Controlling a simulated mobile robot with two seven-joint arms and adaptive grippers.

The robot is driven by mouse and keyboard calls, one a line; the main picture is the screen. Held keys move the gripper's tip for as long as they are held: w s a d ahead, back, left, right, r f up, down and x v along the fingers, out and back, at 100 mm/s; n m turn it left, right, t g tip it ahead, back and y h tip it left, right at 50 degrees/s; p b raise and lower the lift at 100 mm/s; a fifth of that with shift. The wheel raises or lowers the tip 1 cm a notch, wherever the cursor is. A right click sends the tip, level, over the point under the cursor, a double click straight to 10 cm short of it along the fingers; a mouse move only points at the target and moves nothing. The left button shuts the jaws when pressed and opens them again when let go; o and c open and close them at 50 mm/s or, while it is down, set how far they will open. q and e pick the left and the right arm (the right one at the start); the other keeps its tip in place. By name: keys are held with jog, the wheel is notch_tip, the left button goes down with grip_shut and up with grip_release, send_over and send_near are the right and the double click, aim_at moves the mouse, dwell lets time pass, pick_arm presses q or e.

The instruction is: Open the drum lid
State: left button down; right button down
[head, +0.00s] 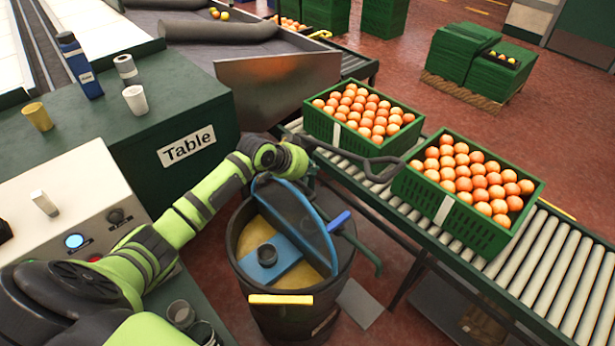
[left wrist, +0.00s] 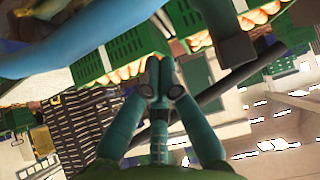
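The drum (head: 335,290) stands at the middle front beside the conveyor. Its dark, blue-rimmed lid part (head: 292,212) stands tilted up steeply across the opening, showing yellowish contents below. A blue strip (head: 275,268) with a dark round piece on it crosses the opening. My left gripper (head: 292,162) is at the upper edge of the raised lid, on its far side. In the left wrist view its fingers (left wrist: 158,80) meet at the tips with nothing visible between them. A curved blue edge (left wrist: 90,60) passes close by there. My right gripper is not in view.
Two green crates of oranges (head: 318,122) (head: 415,197) sit on the roller conveyor (head: 560,265) to the right. A dark bar (head: 350,152) reaches from near my gripper toward them. The green table (head: 120,150) with a bottle and cups is at left.

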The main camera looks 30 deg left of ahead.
aim_at(297, 206)
pick_arm(q)
jog(key=f+p, duration=0.1)
jog(key=s+f+p, duration=0.1)
jog(key=shift+s+a+f+p, duration=0.15)
jog(key=shift+a+f+p, duration=0.05)
jog(key=shift+f+p, duration=0.15)
jog(key=shift+s, duration=0.1)
jog(key=shift+f, duration=0.15)
